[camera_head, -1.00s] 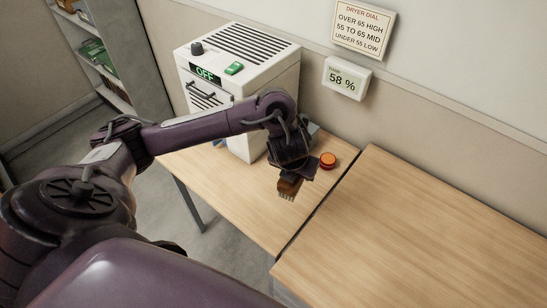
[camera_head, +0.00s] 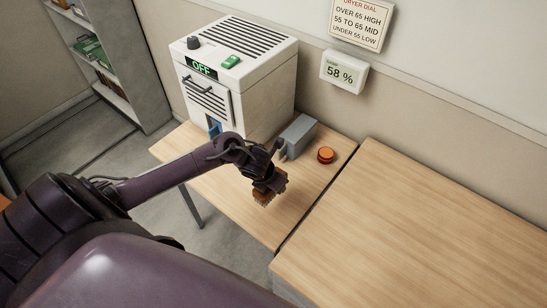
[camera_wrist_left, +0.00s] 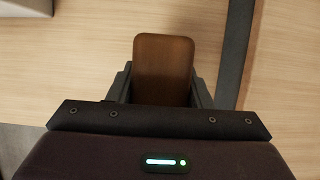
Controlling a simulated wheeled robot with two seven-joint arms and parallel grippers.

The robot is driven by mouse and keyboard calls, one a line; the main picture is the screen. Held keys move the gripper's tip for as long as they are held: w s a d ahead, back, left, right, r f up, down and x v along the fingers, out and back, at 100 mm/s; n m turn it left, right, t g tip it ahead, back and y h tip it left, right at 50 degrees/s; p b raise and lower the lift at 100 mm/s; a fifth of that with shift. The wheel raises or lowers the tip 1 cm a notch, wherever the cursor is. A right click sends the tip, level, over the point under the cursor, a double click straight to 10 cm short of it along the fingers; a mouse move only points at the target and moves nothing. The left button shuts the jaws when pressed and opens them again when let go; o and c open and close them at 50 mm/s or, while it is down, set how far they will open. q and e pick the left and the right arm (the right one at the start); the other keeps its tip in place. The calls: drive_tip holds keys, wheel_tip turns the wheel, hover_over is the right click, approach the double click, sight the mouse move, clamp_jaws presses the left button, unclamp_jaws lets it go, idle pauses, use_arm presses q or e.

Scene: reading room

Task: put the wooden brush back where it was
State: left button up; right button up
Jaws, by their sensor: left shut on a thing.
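The wooden brush (camera_head: 266,198) is brown with pale bristles that point down in the head view. My left gripper (camera_head: 268,188) is shut on it and holds it over the left wooden table (camera_head: 235,215), near that table's front right part. In the left wrist view the brush's flat brown back (camera_wrist_left: 165,68) shows between the two dark fingers. I cannot tell from the frames how high it is above the tabletop. My right gripper is in neither view.
A white dryer (camera_head: 240,90) reading OFF stands at the back of the left table. A grey box (camera_head: 298,138) and an orange button (camera_head: 325,155) are to its right. A narrow gap separates the bare right table (camera_head: 400,220). A humidity display (camera_head: 343,72) reads 58 %.

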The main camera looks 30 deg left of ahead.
sight(276, 198)
use_arm(q)
wheel_tip(276, 198, down, 8)
drive_tip(key=shift+r, duration=0.15)
drive_tip(key=o, duration=1)
drive_tip(key=shift+c, duration=0.2)
drive_tip(key=v, duration=1.2)
drive_tip(key=shift+d, duration=0.1)
